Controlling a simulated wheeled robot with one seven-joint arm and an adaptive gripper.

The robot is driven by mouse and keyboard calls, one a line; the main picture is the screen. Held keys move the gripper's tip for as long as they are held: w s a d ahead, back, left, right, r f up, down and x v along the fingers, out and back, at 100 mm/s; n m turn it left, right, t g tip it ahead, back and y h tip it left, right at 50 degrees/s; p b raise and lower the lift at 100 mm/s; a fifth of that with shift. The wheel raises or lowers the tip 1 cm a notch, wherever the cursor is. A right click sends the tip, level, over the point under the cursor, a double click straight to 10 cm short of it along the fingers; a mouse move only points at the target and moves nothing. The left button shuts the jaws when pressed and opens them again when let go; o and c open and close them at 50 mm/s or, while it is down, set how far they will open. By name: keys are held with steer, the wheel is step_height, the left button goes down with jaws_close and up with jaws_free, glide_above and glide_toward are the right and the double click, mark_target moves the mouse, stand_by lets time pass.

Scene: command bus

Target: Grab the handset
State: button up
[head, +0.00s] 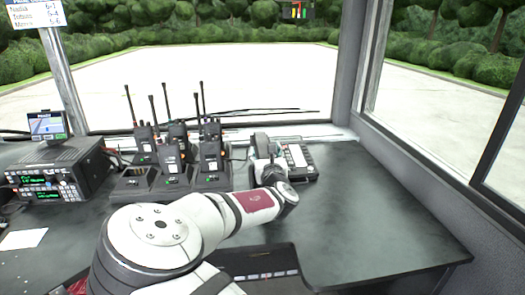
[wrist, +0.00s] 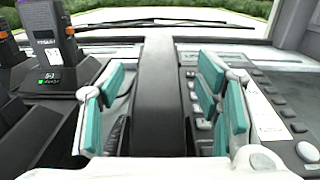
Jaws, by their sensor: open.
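The handset (wrist: 165,85) is a dark bar running away from me down the middle of the wrist view. It belongs to the desk phone (head: 300,158), whose keys and white label show to the right of the handset. In the head view the handset is mostly hidden by my wrist. My gripper (wrist: 162,95) is open, with teal finger pads on the left and right of the handset. Gaps show on both sides, so the pads look apart from it. In the head view my gripper (head: 264,152) is over the left part of the phone.
Several handheld radios (head: 170,157) with upright antennas stand in chargers left of the phone; one radio (wrist: 55,40) is close to my left finger. A radio console (head: 60,172) sits farther left. The window and its sill are behind. The desk (head: 370,215) is clear at right.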

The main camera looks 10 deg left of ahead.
mark_target(263, 145)
steer(key=x, duration=0.4)
steer(key=shift+w+a+b, duration=0.1)
steer(key=shift+w+b, duration=0.05)
steer(key=shift+b, duration=0.2)
steer(key=shift+r, duration=0.1)
steer(key=c, duration=1.4)
